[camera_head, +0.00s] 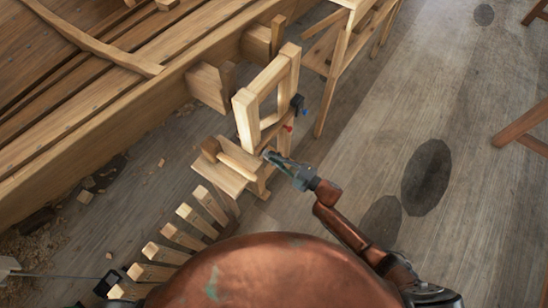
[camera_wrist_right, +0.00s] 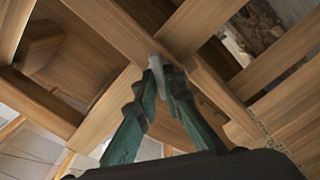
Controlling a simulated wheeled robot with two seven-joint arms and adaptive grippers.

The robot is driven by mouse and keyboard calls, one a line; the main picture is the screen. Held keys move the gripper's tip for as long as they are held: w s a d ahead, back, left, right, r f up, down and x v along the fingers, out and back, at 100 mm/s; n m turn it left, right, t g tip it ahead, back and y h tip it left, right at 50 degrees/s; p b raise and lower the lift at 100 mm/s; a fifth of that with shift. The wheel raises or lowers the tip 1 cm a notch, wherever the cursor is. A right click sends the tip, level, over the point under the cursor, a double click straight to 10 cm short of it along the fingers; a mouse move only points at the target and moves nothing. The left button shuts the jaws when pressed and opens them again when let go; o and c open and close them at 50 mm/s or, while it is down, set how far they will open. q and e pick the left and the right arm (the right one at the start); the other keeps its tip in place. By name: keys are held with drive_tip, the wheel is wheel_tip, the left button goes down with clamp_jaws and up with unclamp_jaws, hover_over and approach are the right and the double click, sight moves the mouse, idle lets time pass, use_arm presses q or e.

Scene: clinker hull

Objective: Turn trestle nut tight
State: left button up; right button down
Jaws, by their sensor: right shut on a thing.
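The wooden trestle (camera_head: 244,118) stands beside the hull, an upright pale frame with a lower part below it. My right gripper (camera_head: 268,156) reaches its lower part from the right. In the right wrist view the green fingers of the same gripper (camera_wrist_right: 166,72) are shut on a small grey piece, which looks like the trestle nut (camera_wrist_right: 155,66), against a wooden beam. The fingers hide part of the nut, and its thread cannot be seen. My left gripper cannot be made out in the head view.
A mallet (camera_head: 210,149) lies on a small wooden bench (camera_head: 216,172) left of the trestle. Several wooden pieces (camera_head: 184,237) fan out below it. The planked hull (camera_head: 110,118) fills the left. A wooden stand (camera_head: 338,70) is behind right.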

drive_tip(key=c, duration=2)
unclamp_jaws()
drive_tip(key=shift+c, duration=0.2)
drive_tip(key=v, duration=1.2)
drive_tip(key=shift+d+f, duration=0.1)
drive_tip(key=shift+d, duration=0.05)
